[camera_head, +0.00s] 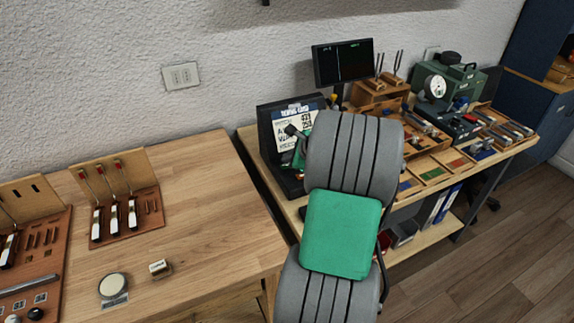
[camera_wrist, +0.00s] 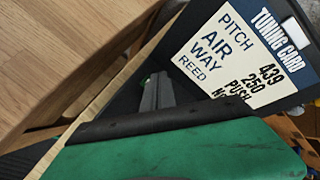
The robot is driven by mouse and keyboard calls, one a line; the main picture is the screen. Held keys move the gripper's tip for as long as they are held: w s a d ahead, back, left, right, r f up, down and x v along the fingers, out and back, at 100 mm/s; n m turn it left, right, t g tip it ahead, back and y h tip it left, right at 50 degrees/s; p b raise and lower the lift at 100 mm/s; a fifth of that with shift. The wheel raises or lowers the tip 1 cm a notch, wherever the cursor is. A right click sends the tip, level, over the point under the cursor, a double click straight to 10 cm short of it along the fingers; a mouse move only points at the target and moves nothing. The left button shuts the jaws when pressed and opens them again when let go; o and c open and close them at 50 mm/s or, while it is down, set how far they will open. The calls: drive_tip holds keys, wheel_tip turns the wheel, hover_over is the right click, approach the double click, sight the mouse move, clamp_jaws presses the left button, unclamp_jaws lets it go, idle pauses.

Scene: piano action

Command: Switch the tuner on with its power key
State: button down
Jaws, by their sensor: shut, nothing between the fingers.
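My gripper (camera_wrist: 158,90) is shut and empty, its narrow fingers pointing at the lower part of a black stand in the wrist view. The stand carries a white tuning card (camera_head: 294,122) with printed lines, which also shows large in the wrist view (camera_wrist: 240,62). The fingertips are close to the stand; I cannot tell if they touch it. My arm hides much of the bench front in the head view. A black screen (camera_head: 343,62) stands behind the card. I cannot pick out the tuner's power key in either view.
A green case with a round white dial (camera_head: 435,87), tuning forks (camera_head: 397,65) on wooden boxes and trays of small parts crowd the right bench. The left wooden table (camera_head: 190,200) holds key-action models (camera_head: 115,203) and a round pad (camera_head: 113,286); its middle is clear.

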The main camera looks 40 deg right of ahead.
drive_tip(key=shift+f, duration=0.1)
drive_tip(key=shift+f, duration=0.35)
drive_tip(key=shift+r, duration=0.1)
drive_tip(key=shift+r+p, duration=0.35)
drive_tip(key=shift+p, duration=0.2)
drive_tip(key=shift+r, duration=0.1)
wheel_tip(320, 180, up, 6)
drive_tip(key=p, duration=0.6)
